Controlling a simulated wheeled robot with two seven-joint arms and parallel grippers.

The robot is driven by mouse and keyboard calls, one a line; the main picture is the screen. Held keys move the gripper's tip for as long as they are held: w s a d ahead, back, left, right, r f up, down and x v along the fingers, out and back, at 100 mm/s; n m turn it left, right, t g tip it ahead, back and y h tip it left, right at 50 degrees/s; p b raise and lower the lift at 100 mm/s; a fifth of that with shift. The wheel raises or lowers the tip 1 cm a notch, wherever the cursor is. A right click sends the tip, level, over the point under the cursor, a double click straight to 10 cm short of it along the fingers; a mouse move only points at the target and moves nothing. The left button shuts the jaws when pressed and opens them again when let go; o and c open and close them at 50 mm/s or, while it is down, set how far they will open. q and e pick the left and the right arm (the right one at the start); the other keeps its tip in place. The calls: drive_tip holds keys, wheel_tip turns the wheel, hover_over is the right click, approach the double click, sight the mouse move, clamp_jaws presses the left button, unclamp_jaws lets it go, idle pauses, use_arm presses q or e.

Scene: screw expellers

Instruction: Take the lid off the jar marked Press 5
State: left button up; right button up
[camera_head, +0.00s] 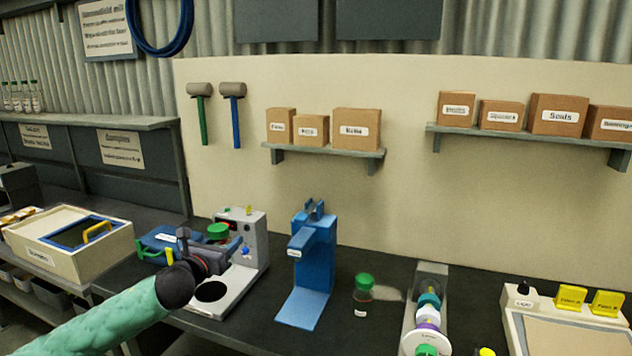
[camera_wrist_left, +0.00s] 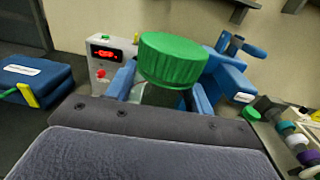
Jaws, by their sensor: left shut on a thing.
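A green ridged lid (camera_wrist_left: 172,60) sits on a dark-bodied jar (camera_wrist_left: 165,96) in the left wrist view. My left gripper (camera_wrist_left: 160,92) is shut on the jar, its blue fingers on either side just below the lid. In the head view the held jar's lid (camera_head: 217,231) shows above my left gripper (camera_head: 214,250), beside the grey instrument. Most of the held jar is hidden and I can read no marking on it. A second jar (camera_head: 362,296) with a green lid (camera_head: 365,281) stands on the bench; its small label is unreadable. My right gripper is out of view.
The grey instrument (camera_head: 252,240) with a red display and dark round plate is close to my left gripper. A blue stand (camera_head: 313,260) is to its right, then a rack of coloured parts (camera_head: 430,280). A blue case (camera_head: 158,240) lies left. Bench is clear around the second jar.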

sight(229, 271)
use_arm(q)
drive_tip(key=shift+s+d+r+n+y, duration=0.3)
drive_tip(key=shift+s+d+y, duration=0.15)
drive_tip(key=shift+s, duration=0.25)
drive_tip(key=shift+s+d+f+y, duration=0.15)
drive_tip(key=shift+s+y, duration=0.1)
drive_tip(key=shift+s, duration=0.45)
drive_tip(key=s+f+n+y, duration=0.1)
drive_tip(key=s+f+y, duration=0.1)
drive_tip(key=s+f, duration=0.6)
drive_tip(key=s+d+f+n+y, duration=0.1)
drive_tip(key=s+f, duration=0.8)
drive_tip(key=f, duration=0.7)
drive_tip(key=shift+s+d+n+t+y, duration=0.3)
drive_tip(key=shift+n+t+y, duration=0.1)
